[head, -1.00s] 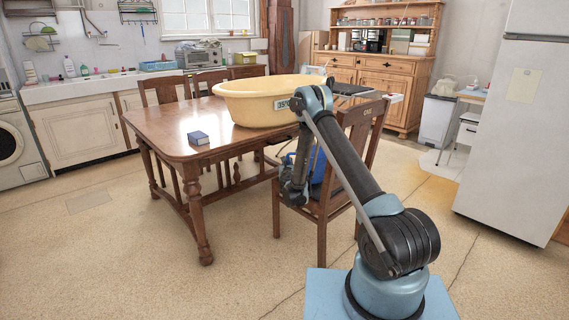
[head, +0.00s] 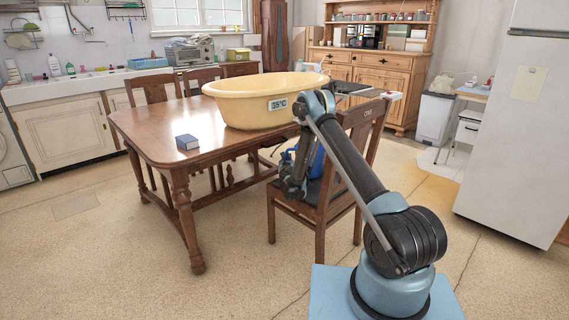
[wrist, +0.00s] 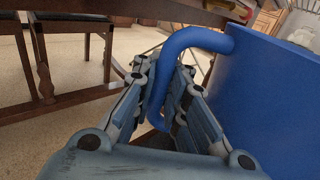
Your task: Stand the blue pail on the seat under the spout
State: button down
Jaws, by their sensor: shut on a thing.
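The blue pail (head: 319,161) is partly hidden behind my arm and the chair back, near the chair's dark seat (head: 338,190). In the wrist view the pail (wrist: 268,95) fills the right side, upright or nearly so. Its curved blue handle (wrist: 190,38) runs down between the fingers of my gripper (wrist: 170,85), which is shut on it. In the head view my gripper (head: 291,187) is at the chair's left side. Whether the pail touches the seat cannot be told. I cannot make out the spout clearly; a large yellow tub (head: 245,103) stands on the table above.
The wooden table (head: 150,140) is left of the chair, with a blue box (head: 187,142) on it. The chair back (head: 362,130) rises close beside my arm. More chairs stand behind the table. A fridge (head: 515,130) is at right. The front floor is clear.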

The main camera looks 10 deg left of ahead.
jog(key=shift+s+a+f, duration=0.1)
jog(key=shift+s+f, duration=0.15)
jog(key=shift+f, duration=0.5)
jog(key=shift+s+a, duration=0.2)
jog(key=shift+a, duration=0.2)
jog(key=c, duration=1.6)
grip_release()
jog(key=shift+f, duration=0.1)
jog(key=shift+c, duration=0.2)
jog(key=shift+o, duration=0.2)
